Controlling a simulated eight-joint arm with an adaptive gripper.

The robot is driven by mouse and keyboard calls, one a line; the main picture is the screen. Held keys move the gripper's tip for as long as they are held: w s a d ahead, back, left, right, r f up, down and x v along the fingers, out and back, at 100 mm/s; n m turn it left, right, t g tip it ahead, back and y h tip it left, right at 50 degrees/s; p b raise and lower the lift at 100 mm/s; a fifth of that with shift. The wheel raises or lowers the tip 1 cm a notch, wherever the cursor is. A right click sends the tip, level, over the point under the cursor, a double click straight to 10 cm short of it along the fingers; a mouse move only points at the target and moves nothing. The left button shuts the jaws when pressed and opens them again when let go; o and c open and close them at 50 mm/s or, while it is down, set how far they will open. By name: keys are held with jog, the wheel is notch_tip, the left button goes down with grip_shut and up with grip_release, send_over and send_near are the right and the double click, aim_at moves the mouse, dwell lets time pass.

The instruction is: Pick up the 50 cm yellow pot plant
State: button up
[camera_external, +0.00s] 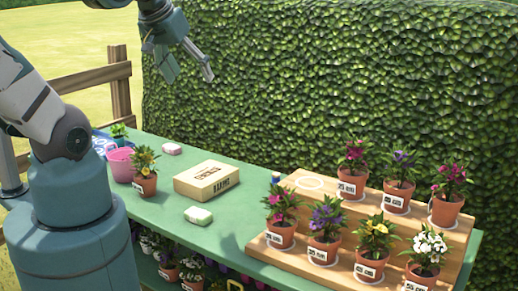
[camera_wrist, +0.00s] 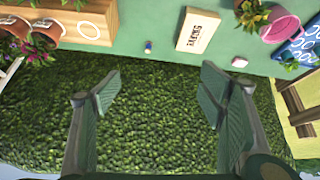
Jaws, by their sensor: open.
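Two terracotta pots with yellow flowers are in the external view. One yellow pot plant (camera_external: 145,171) stands at the left of the green table, touching or close to a pink pot. The other yellow pot plant (camera_external: 375,244) stands in the lower row of the wooden stepped stand. Both carry small white labels that I cannot read surely, so I cannot tell which is 50 cm. My gripper (camera_external: 191,76) is open and empty, high above the table in front of the hedge. In the wrist view its fingers (camera_wrist: 160,90) are spread, with yellow flowers (camera_wrist: 252,14) at the top right.
The wooden stand (camera_external: 340,212) holds several other potted flowers and has an empty white ring (camera_external: 310,183) on its upper step. A cardboard box (camera_external: 207,181), a pink pot (camera_external: 119,163) and small packets (camera_external: 198,216) are on the table. The hedge (camera_external: 330,85) rises behind.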

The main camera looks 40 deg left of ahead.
jog(key=w+a+f+n+g+b, duration=0.2)
jog(key=w+a+f+n+b, duration=0.25)
jog(key=a+f, duration=0.35)
jog(key=n+g+b, duration=0.4)
jog(key=n+b, duration=0.5)
jog(key=n, duration=0.2)
send_over(146, 183)
jog(key=w+a, duration=0.3)
notch_tip(146, 183, down, 27)
jog(key=shift+s+a+f+n+g, duration=0.25)
jog(key=shift+f+g, duration=0.05)
jog(key=shift+f, duration=0.2)
jog(key=shift+f, duration=1.3)
jog(key=shift+f+b, duration=0.15)
jog(key=shift+b, duration=0.15)
